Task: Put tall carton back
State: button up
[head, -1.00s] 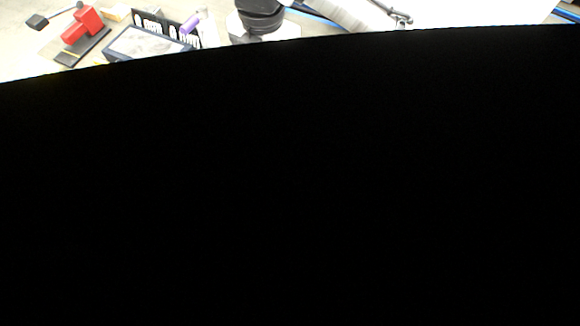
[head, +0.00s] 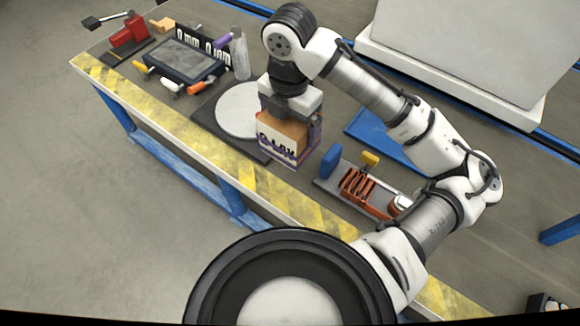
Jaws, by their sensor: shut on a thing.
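The tall carton (head: 292,152), brown on top with dark and purple printed sides, stands upright at the front part of the workbench. It is just right of a round light disc (head: 238,110) on a dark square base. My gripper (head: 287,112) points down from above and is shut on the carton's upper part. The fingertips are partly hidden by the gripper body and the carton. I cannot tell whether the carton's bottom touches the bench.
A blue flat tray (head: 385,140) lies behind the carton on the right. A fixture with orange coils (head: 358,188) stands close on the right. A tablet-like panel (head: 180,62), a clear bottle (head: 240,55) and a red tool (head: 128,32) are at the left. A large white box (head: 470,45) fills the back right.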

notch_tip(320, 180, down, 14)
jog(key=shift+f+b, duration=0.25)
jog(key=shift+b, duration=0.9)
jog(key=shift+f, duration=0.25)
jog(key=o, duration=1.1)
jog(key=shift+r, duration=0.1)
jog(key=shift+c, duration=0.2)
notch_tip(320, 180, up, 12)
jog(key=shift+r+p, duration=0.2)
jog(key=shift+p, duration=0.9)
